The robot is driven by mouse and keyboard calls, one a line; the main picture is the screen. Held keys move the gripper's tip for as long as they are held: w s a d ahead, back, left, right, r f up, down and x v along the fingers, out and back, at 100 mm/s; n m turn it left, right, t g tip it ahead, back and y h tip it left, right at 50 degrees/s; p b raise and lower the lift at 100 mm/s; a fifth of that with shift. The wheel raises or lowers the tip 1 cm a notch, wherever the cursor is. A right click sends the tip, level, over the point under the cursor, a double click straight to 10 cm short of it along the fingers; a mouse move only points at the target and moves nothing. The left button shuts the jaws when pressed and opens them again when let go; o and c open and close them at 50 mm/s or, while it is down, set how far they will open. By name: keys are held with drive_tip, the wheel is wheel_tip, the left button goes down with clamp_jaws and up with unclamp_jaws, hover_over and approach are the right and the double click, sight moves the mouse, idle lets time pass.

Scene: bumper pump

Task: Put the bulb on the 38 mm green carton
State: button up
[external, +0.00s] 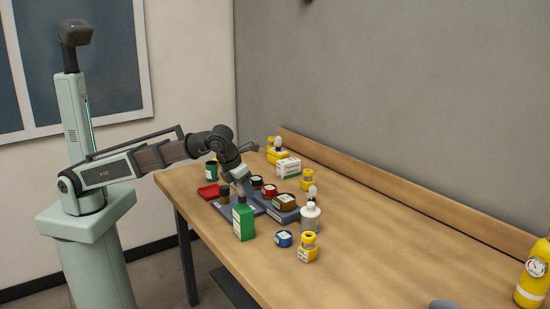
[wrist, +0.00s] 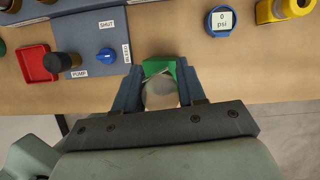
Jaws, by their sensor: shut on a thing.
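The green carton (external: 243,223) stands upright near the front edge of the bench, and part of its green top shows in the wrist view (wrist: 182,70). My gripper (wrist: 160,90) is shut on a pale, rounded thing that looks like the bulb (wrist: 160,93). The fingers press it from both sides. In the wrist view the bulb overlaps the carton and hides part of it. In the external view my gripper (external: 240,197) is just above the carton's top, and the bulb cannot be made out there. I cannot tell whether the bulb touches the carton.
A pump panel (wrist: 90,30) with a black knob and a blue valve knob lies left of the carton, beside a red tray (wrist: 37,64). The right bench is mostly clear.

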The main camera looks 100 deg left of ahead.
drive_tip(key=shift+f, duration=1.05)
drive_tip(key=shift+f, duration=0.15)
drive_tip(key=o, duration=1)
drive_tip(key=v, duration=1.2)
drive_tip(key=shift+o, duration=0.3)
